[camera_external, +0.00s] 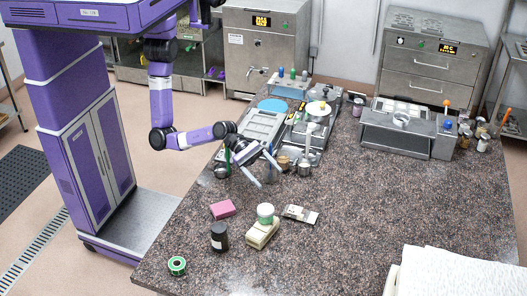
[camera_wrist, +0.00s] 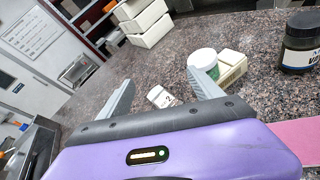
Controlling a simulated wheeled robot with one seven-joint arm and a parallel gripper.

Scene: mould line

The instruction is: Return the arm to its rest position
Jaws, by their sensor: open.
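My arm reaches from the purple column over the speckled counter (camera_external: 370,220), bent and angled down. My gripper (camera_external: 267,177) hangs above the counter in front of the grey trays, its two fingers spread and nothing between them. In the wrist view my gripper (camera_wrist: 160,78) also shows two grey fingers apart, with bare counter and small items beyond them. No object is held.
Grey trays (camera_external: 255,135) stand behind. The counter's right middle is clear.

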